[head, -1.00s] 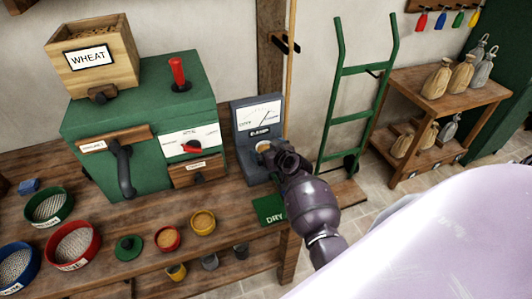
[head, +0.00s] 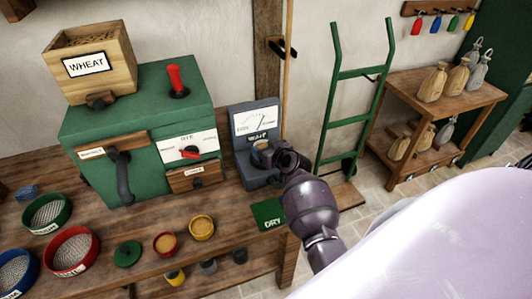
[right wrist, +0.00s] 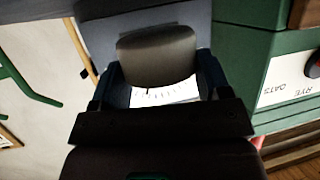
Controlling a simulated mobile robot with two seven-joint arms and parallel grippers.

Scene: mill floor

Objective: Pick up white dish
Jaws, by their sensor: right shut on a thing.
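The dish (head: 261,146) is a small round cup at the front of the grey moisture meter (head: 255,122). Its top looks tan in the head view; in the right wrist view the dish (right wrist: 157,46) looks grey-brown in shade. My right gripper (head: 270,155) reaches it from the front right and is shut on it. In the right wrist view its two fingers (right wrist: 158,70) stand on either side of the dish. I cannot tell whether the dish still touches the meter. My left gripper is not in view.
A green mill (head: 140,130) with a wheat hopper (head: 90,62) stands left of the meter. A green DRY mat (head: 268,214) lies in front of the meter. Several sieves and cups, such as a yellow cup (head: 201,228), stand at the left front. A green hand truck (head: 350,110) is at the right.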

